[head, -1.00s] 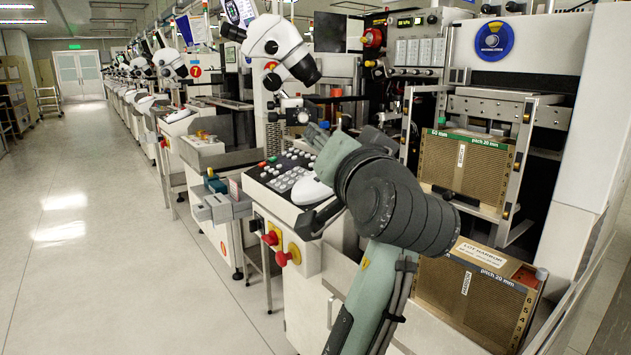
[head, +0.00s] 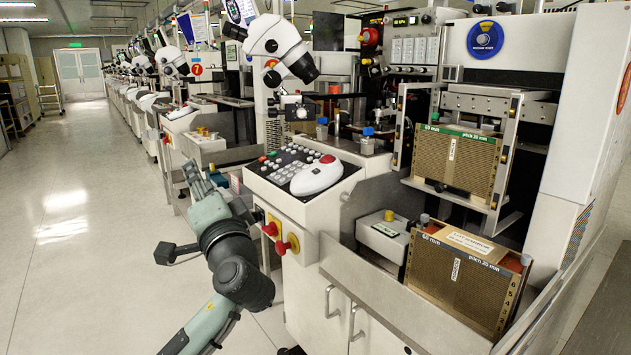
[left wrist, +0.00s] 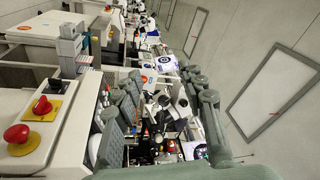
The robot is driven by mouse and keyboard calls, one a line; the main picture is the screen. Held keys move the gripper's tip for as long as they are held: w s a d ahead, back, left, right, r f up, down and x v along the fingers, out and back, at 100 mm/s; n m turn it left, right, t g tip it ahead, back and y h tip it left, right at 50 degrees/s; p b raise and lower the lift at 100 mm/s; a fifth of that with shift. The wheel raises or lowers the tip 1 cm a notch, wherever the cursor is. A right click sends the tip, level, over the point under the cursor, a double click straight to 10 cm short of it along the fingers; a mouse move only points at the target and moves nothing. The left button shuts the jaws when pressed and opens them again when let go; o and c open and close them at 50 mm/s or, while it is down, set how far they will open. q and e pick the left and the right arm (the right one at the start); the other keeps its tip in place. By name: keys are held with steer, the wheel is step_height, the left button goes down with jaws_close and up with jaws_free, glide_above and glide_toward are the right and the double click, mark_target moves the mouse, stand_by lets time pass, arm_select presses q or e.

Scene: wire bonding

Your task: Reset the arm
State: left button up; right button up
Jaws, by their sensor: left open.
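My left arm comes in from the bottom left in the head view. Its grey-green gripper (head: 200,178) is in front of the bonding machine's left side, over the aisle side, fingers pointing up. In the left wrist view the gripper (left wrist: 160,85) has its two ribbed fingers spread apart with nothing between them. My right gripper does not show in either view.
The machine's keypad console (head: 292,168) with a white mouse-like device (head: 316,176) is right of the arm. Red emergency buttons (head: 288,244) stick out below it. Brown magazines (head: 462,275) stand at right. The floor aisle (head: 80,240) is clear.

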arm_select(q)
steer(key=a+m+y, duration=0.1)
steer(key=a+y, duration=0.2)
steer(key=a, duration=0.7)
steer(key=s+a+f+g+h, duration=0.1)
steer(key=a+f+g+h, duration=0.15)
steer(key=f, duration=0.65)
steer(key=s+a+f+g+h, duration=0.1)
steer(key=a+f+g, duration=0.15)
steer(key=f, duration=0.75)
steer(key=s+a+f+n+g+h, duration=0.1)
steer(key=s+a+f+g, duration=0.15)
steer(key=s+f, duration=0.55)
steer(key=s+a+f+g+h, duration=0.2)
steer(key=s+a+f, duration=0.15)
steer(key=f, duration=0.85)
steer(key=s+a+f+n+g+h, duration=0.2)
steer(key=s+a+f+n+g, duration=0.15)
steer(key=s+f, duration=1.05)
steer(key=s+d+f+n+h, duration=0.1)
steer(key=s+d, duration=0.1)
steer(key=d, duration=0.6)
steer(key=s+d+f+n+g+h, duration=0.1)
steer(key=s+d+f+h, duration=0.1)
steer(key=d, duration=0.7)
steer(key=shift+s+d, duration=0.15)
steer(key=shift+s, duration=0.15)
